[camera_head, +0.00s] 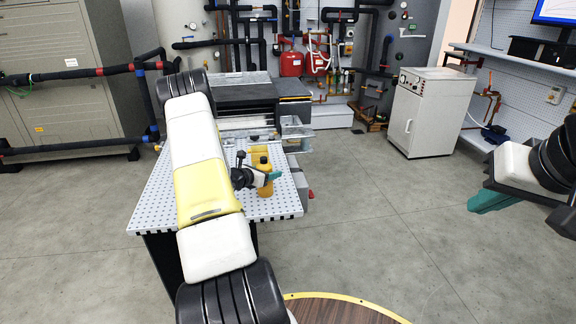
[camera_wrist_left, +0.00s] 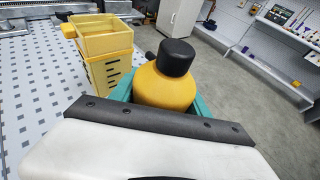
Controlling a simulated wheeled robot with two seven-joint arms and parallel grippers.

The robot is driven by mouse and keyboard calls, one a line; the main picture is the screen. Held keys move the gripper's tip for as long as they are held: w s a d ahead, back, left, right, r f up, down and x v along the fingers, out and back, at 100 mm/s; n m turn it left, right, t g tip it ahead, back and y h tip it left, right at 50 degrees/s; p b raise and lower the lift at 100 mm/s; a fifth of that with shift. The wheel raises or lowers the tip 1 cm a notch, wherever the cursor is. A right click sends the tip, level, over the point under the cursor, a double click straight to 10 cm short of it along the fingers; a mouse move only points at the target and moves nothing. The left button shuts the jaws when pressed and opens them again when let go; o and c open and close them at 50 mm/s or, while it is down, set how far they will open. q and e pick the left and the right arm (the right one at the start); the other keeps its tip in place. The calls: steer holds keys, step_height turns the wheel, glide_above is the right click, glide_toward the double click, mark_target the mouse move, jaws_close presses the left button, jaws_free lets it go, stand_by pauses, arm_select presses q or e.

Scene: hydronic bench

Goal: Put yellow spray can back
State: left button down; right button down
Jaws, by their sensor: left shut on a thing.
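The yellow spray can (camera_head: 265,188) with a black cap shows over the perforated bench top, near its right side, and looks upright. In the left wrist view the can (camera_wrist_left: 163,88) and its black cap (camera_wrist_left: 175,57) sit between the teal fingers. My left gripper (camera_head: 266,177) is shut on the can's body. Whether the can's base touches the bench is hidden. My right gripper (camera_head: 490,200) is at the right edge of the head view, away from the bench, and its fingertips cannot be made out.
A white cabinet (camera_head: 420,112) stands farther back on the right. The floor between is clear.

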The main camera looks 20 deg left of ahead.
arm_select(q)
steer(key=shift+f, duration=0.1)
steer(key=c, duration=0.5)
jaws_free()
